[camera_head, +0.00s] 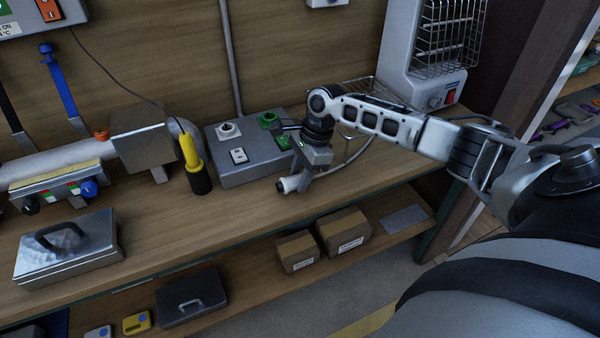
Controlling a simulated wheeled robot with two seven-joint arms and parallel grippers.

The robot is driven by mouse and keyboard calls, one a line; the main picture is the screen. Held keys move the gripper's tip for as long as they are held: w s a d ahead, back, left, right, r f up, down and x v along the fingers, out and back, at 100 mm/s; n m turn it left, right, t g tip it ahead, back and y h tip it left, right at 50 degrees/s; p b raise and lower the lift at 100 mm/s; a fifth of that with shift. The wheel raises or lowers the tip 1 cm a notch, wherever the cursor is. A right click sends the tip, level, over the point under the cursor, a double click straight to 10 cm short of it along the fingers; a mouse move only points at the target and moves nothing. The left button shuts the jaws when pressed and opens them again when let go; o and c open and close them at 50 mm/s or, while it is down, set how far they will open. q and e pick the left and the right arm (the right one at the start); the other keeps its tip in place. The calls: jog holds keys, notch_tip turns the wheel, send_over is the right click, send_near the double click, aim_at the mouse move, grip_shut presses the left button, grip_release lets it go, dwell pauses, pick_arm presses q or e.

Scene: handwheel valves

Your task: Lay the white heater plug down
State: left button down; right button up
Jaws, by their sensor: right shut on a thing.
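My right gripper (303,175) hangs over the workbench, just right of the grey socket box. It is shut on the white heater plug (288,185), whose pale end sticks out to the left beneath the jaws. The jaws hide part of the plug. Whether the plug touches the bench top cannot be told. A pale cord (347,160) curves from near the plug up toward the white heater (425,70) at the back right. My left gripper is not in view.
The grey socket box (255,178) has white and green sockets on top. A yellow-and-black tool (195,165) stands left of it. A metal case (68,255) lies at the left. The bench top (240,215) in front of the socket box is clear. Cardboard boxes (343,230) sit on the lower shelf.

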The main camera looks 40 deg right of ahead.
jog(key=shift+f, duration=0.5)
jog(key=o, duration=1.2)
jog(key=shift+f, duration=0.1)
jog(key=shift+c, duration=0.2)
jog(key=shift+o, duration=0.3)
jog(key=o, duration=0.5)
jog(key=shift+r, duration=3.55)
jog(key=shift+f+p, duration=0.1)
jog(key=shift+p, duration=0.2)
